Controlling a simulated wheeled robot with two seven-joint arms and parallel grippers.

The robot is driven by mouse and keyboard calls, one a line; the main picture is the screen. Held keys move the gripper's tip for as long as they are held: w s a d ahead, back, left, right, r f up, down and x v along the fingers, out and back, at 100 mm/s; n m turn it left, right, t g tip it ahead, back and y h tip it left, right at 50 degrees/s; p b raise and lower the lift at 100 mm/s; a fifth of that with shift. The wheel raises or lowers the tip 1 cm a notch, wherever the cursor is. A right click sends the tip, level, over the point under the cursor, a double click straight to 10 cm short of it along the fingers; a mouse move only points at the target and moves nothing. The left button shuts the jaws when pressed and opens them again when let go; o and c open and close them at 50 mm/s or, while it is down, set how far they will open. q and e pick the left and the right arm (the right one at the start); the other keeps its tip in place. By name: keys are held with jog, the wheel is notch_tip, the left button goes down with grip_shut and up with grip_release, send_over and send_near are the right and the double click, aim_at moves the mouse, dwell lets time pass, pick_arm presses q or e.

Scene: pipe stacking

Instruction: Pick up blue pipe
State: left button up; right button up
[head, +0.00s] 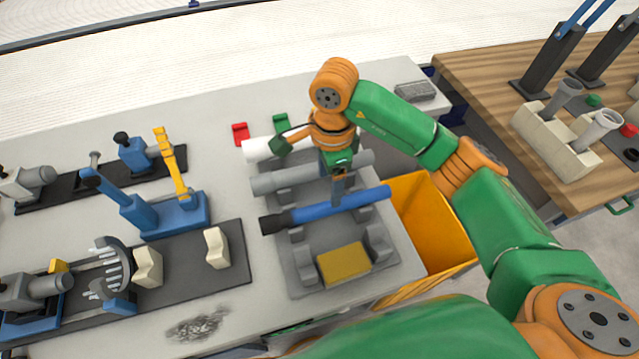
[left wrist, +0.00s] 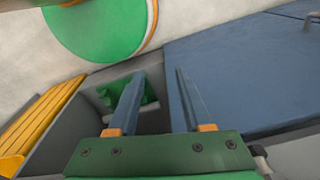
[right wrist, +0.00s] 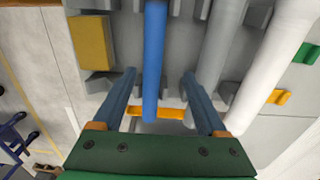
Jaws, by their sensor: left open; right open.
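The blue pipe (head: 340,206) has a black end at its left and lies across the grey rack (head: 300,280) on the table. My right gripper (head: 338,190) is over the pipe's middle, pointing down. In the right wrist view the blue pipe (right wrist: 154,50) runs between the two open fingers of the right gripper (right wrist: 159,76), with a gap on each side. Their height above the pipe is hard to tell. My left gripper (left wrist: 153,72) shows only in the left wrist view, open with nothing between its fingers.
A grey pipe (head: 285,182) and a white pipe (head: 257,150) lie behind the blue one. A yellow block (head: 344,263) is in front. A yellow bin (head: 425,215) stands at the right. Blue clamp fixtures (head: 175,216) occupy the left.

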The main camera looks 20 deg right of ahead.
aim_at(329, 204)
jog(key=s+f+p, duration=0.1)
jog(key=f+p, duration=0.1)
jog(key=f, duration=0.1)
jog(key=shift+s+a+f, duration=0.1)
jog(key=shift+s+a, duration=0.05)
jog(key=shift+s, duration=0.25)
notch_tip(329, 204, down, 3)
jog(key=shift+w+r, duration=0.1)
jog(key=shift+r, duration=0.05)
jog(key=shift+w+f, duration=0.15)
jog(key=shift+f, duration=0.05)
jog(key=shift+w, duration=0.1)
pick_arm(q)
jog(key=r, duration=0.1)
jog(key=s+r, duration=0.1)
jog(key=shift+s+r, duration=0.1)
jog(key=shift+r, duration=0.3)
pick_arm(e)
grip_shut()
